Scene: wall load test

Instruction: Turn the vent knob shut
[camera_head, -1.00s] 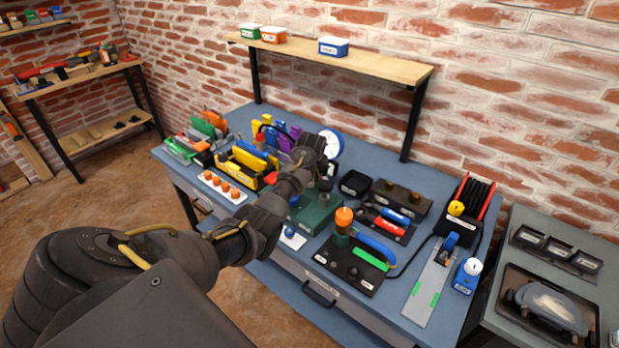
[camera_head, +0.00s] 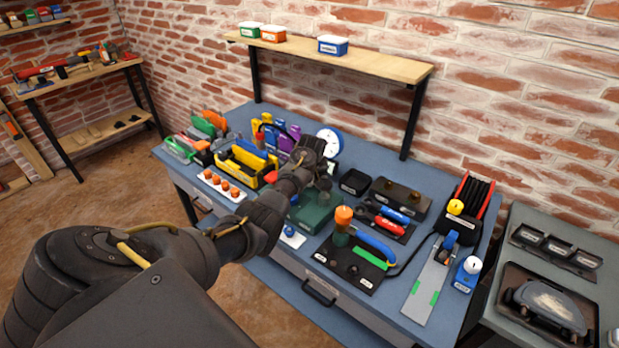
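My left arm reaches in from the left over the blue workbench (camera_head: 383,308). Its gripper (camera_head: 325,178) points down at a dark green box (camera_head: 318,213) in the middle of the bench. The fingers are small and dark, so I cannot tell whether they are open or shut, or whether they touch anything. A round white gauge (camera_head: 330,140) with a blue rim stands just behind the gripper. I cannot make out the vent knob for certain; the gripper and wrist hide part of the green box's top. My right gripper is not in view.
A black plate with an orange-topped tool (camera_head: 344,215) and a blue handle (camera_head: 376,244) lies right of the green box. A yellow tool tote (camera_head: 240,170) and a white strip of orange knobs (camera_head: 222,187) stand left.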

